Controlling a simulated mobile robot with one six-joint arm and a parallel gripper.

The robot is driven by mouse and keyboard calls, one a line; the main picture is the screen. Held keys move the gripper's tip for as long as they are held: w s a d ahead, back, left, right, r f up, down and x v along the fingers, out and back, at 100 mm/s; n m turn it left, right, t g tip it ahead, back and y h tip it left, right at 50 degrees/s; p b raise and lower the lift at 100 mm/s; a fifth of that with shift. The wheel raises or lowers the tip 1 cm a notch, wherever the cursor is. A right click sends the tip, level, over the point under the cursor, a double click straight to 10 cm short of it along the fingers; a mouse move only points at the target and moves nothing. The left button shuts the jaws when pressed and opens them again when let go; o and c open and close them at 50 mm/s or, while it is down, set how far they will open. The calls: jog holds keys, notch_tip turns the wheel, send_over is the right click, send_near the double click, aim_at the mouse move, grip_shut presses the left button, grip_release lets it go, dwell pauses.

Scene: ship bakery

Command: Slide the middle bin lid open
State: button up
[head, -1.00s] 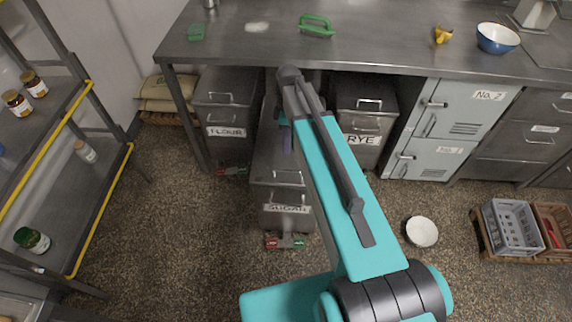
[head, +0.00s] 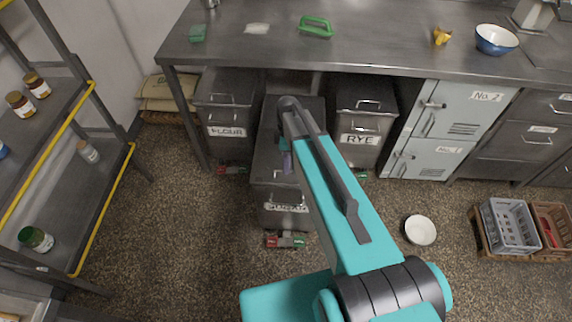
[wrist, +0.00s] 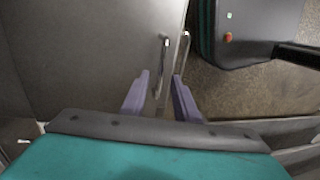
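The middle bin (head: 262,160), a grey steel box labelled SUGAR, stands pulled forward from under the worktop, between the FLOUR and RYE bins. Its flat lid (wrist: 95,45) fills the left of the wrist view and looks closed. A thin metal bar handle (wrist: 164,60) stands at the lid's front edge, with a second bar handle (wrist: 185,50) just beyond it on the bin front. My gripper (wrist: 160,98) has its two purple fingers apart, with the handle's near end between them. Contact with it cannot be told. In the head view my arm hides part of the lid and label.
The FLOUR bin (head: 226,112) is at left and the RYE bin (head: 362,115) at right, both under the worktop (head: 385,40). A white bowl (head: 420,230) lies on the floor at right. A shelf rack (head: 75,185) stands at left.

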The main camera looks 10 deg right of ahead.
jog(key=shift+s+f, duration=0.15)
jog(key=shift+f, duration=0.55)
jog(key=shift+c, duration=0.3)
grip_shut()
jog(key=shift+a, duration=0.15)
